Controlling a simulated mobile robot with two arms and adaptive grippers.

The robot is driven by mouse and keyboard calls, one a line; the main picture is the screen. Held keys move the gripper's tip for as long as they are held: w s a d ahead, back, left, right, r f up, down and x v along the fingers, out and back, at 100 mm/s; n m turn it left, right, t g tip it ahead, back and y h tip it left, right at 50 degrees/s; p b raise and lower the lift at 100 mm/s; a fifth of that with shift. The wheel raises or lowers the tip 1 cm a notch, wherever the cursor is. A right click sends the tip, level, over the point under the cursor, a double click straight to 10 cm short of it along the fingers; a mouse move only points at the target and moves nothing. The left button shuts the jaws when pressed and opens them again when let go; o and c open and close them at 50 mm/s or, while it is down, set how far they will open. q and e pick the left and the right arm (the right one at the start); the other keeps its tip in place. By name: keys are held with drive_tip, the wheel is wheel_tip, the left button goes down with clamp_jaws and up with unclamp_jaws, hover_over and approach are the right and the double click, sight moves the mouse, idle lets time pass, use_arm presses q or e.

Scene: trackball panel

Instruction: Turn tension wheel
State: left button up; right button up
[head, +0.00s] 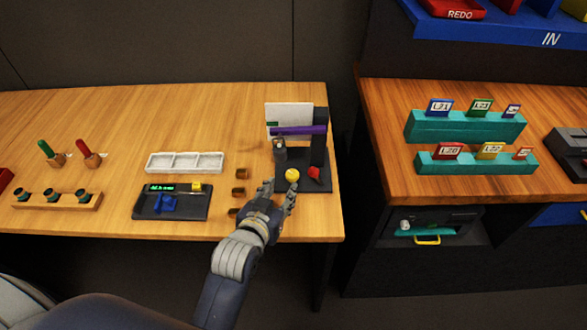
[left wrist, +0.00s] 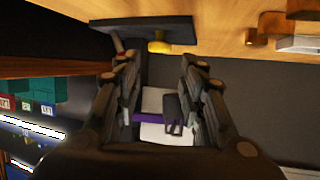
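A dark stand (head: 319,150) with a purple bar (head: 298,130) and a white panel (head: 289,113) stands at the right end of the wooden table. A yellow round knob (head: 292,174) and a red piece (head: 314,172) are low on its front. I cannot tell which part is the tension wheel. My left gripper (head: 281,186) is open just in front of the yellow knob, fingers pointing at the stand. In the left wrist view the yellow knob (left wrist: 160,47) lies beyond the spread, empty fingers (left wrist: 158,70). Contact is not visible. My right gripper is out of view.
Small brown blocks (head: 239,174) lie left of the stand. A white tray (head: 185,162) and a dark panel (head: 172,202) with a green display are further left. A gap separates this table from the right desk (head: 385,100) with teal card racks (head: 466,128).

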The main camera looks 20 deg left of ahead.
sight(292, 174)
use_arm(q)
drive_tip(key=x, duration=0.5)
drive_tip(key=shift+w+f, duration=0.1)
drive_tip(key=shift+w, duration=0.3)
drive_tip(key=shift+x, duration=1.7)
drive_tip(key=shift+c, duration=0.8)
drive_tip(key=c, duration=0.4)
drive_tip(key=shift+c, duration=0.8)
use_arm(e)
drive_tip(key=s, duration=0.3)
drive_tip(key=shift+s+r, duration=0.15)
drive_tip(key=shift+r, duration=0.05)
